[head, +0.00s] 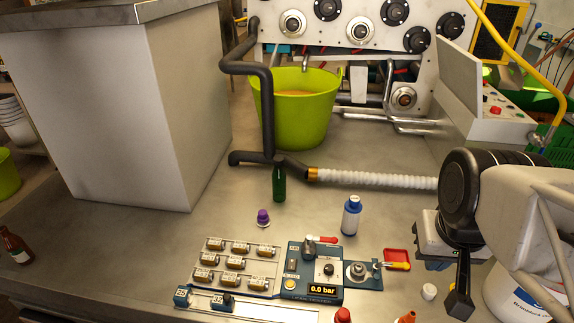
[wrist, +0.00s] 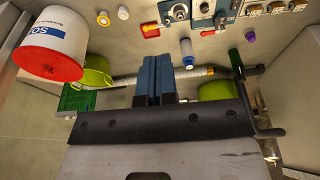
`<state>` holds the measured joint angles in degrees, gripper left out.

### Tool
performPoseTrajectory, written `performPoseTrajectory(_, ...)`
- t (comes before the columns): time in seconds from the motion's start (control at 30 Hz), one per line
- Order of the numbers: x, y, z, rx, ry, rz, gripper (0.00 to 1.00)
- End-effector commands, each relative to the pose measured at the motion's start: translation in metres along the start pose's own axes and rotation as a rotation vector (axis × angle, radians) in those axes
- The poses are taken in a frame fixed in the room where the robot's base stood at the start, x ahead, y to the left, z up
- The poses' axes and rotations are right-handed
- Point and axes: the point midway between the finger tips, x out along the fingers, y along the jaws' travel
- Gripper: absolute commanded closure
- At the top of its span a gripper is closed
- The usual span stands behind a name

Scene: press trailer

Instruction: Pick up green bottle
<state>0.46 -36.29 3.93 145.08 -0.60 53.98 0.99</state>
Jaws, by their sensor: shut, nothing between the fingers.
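The green bottle (head: 279,183) stands upright on the grey worktop, just in front of the dark bent pipe, near the middle of the head view. It also shows in the wrist view (wrist: 235,58), right of centre. My gripper (wrist: 157,64) shows in the wrist view with its blue-grey fingers together and nothing held. It is well apart from the green bottle, which lies to the right of the fingers in that view. In the head view my arm is at the right, and its fingers cannot be made out clearly.
A white bottle with a blue cap (head: 351,215) stands right of the green bottle. A purple-capped item (head: 263,217) is at its front left. A ribbed white hose (head: 375,179) and a lime bucket (head: 300,110) are behind. A control panel (head: 315,272) lies in front.

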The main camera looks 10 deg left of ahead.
Motion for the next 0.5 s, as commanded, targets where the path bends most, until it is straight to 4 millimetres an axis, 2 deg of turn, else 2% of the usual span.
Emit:
performPoseTrajectory(0.3,0.0,0.0,0.0,0.0,0.0,0.0,1.0)
performPoseTrajectory(0.37,0.0,0.0,0.0,0.0,0.0,0.0,0.92)
performPoseTrajectory(0.5,0.0,0.0,0.0,0.0,0.0,0.0,0.71)
